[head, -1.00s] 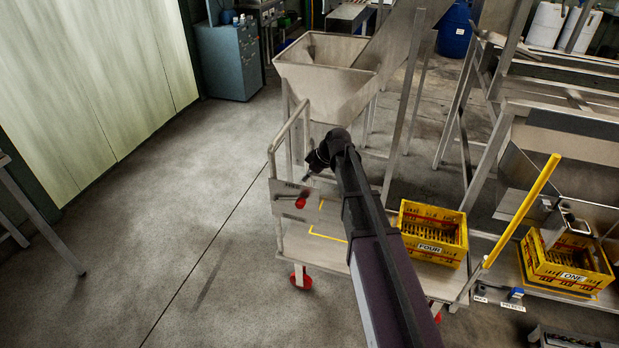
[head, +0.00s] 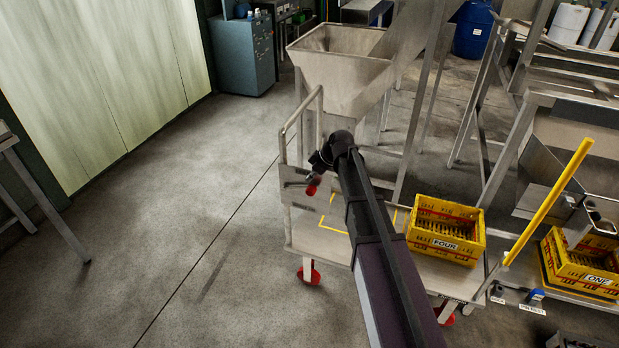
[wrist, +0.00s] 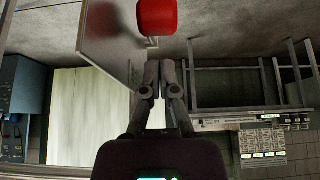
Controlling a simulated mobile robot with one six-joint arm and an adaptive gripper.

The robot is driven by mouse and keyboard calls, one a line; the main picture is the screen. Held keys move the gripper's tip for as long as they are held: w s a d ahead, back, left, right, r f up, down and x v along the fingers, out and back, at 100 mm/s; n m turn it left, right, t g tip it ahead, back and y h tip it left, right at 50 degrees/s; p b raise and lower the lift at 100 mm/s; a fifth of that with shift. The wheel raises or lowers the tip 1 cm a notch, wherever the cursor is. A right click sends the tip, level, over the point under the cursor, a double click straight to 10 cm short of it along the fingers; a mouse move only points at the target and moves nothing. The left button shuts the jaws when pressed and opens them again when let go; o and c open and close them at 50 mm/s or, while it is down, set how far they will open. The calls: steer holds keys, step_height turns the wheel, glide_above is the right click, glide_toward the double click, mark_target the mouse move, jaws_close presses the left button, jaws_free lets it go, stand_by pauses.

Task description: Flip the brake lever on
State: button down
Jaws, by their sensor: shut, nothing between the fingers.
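The brake lever's red knob (head: 312,188) shows at the handle end of the metal cart, beside a small metal plate (head: 291,196). In the wrist view the knob (wrist: 158,17) is large at the top centre, just beyond my fingertips, with the plate (wrist: 108,45) to its left. My gripper (wrist: 157,66) is shut with nothing between its fingers. In the head view my gripper (head: 315,178) is right at the knob, partly overlapping it and the plate. I cannot tell whether the fingers touch the knob. The lever's shaft is mostly hidden.
The cart's upright handle rail (head: 284,150) stands close to the gripper. A yellow crate marked FOUR (head: 445,246) sits on the cart deck. A steel hopper (head: 340,75) stands behind.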

steer(key=shift+s+d+f+b, duration=0.1)
steer(key=shift+d+f+b, duration=0.1)
steer(key=shift+f+b, duration=0.6)
steer(key=shift+s+a+f, duration=0.1)
steer(key=shift+a+f, duration=0.05)
steer(key=shift+f, duration=0.1)
